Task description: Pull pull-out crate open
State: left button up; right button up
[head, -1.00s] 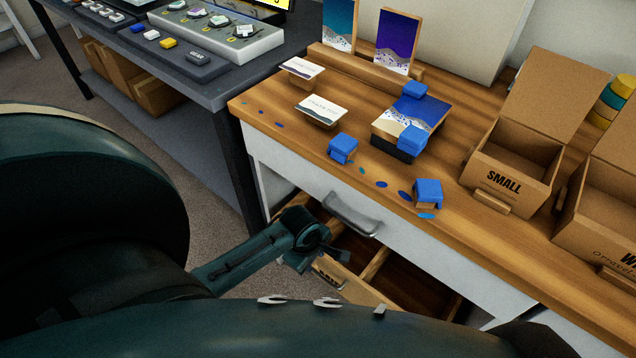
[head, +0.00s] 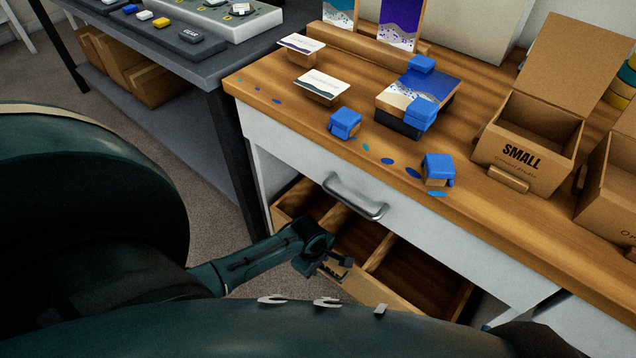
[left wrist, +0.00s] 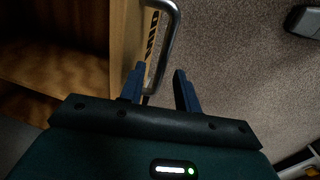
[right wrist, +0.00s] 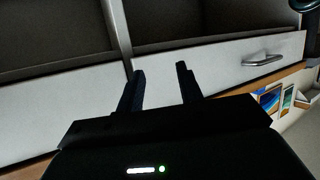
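The wooden pull-out crate (head: 388,292) sits under the white bench drawer, partly out, with its divided, empty-looking inside showing. In the left wrist view its front wall (left wrist: 130,35) carries a dark label and a metal bar handle (left wrist: 173,42). My left gripper (head: 338,268) is at the crate's front. In the left wrist view its two fingers (left wrist: 159,84) stand apart, with the lower end of the handle appearing between them; contact is unclear. My right gripper (right wrist: 161,70) is open and empty, in front of white bench panels. It does not show in the head view.
The white drawer (head: 285,150) with a metal handle (head: 353,198) is above the crate. The wooden bench top (head: 470,215) holds blue-capped blocks, cards and a cardboard box marked SMALL (head: 525,145). A dark table (head: 215,85) stands at left; carpet lies between.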

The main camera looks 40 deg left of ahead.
pick_arm(q)
grip_shut()
pick_arm(e)
jog(key=shift+d, duration=0.1)
dwell(0.3)
